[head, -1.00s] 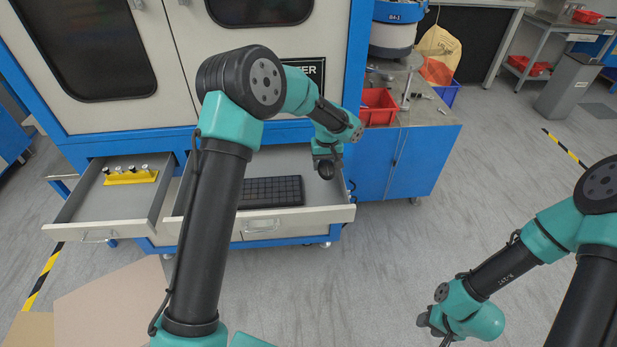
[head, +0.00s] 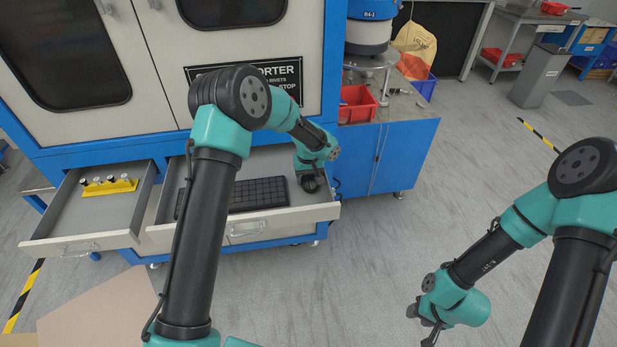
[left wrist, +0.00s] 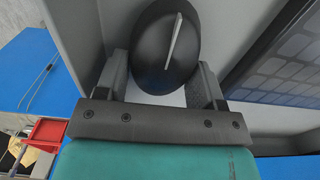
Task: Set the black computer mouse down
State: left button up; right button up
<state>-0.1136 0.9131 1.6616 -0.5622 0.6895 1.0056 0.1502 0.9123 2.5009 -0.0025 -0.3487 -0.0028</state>
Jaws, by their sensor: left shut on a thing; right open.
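The black computer mouse (left wrist: 152,45) sits between the two fingers of my left gripper (left wrist: 163,85) in the left wrist view. In the head view the mouse (head: 310,184) is at the right end of the open right-hand drawer (head: 283,217), to the right of the black keyboard (head: 258,194). My left gripper (head: 308,172) is shut on it. The mouse is inside or just over the drawer; I cannot tell whether it touches the drawer floor. My right gripper (head: 424,323) is open and empty over the floor at the lower right.
The left drawer (head: 75,215) is open and holds a yellow rack (head: 110,189) with several small bottles. A blue cabinet (head: 395,160) with a red bin (head: 357,104) on top stands right of the drawers. The drawer wall is close beside the mouse.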

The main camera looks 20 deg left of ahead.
aim_at(309, 176)
pick_arm(q)
jog(key=o, duration=0.7)
jog(key=shift+f, duration=0.1)
jog(key=shift+c, duration=0.2)
notch_tip(309, 176, up, 12)
dwell(0.3)
dwell(0.3)
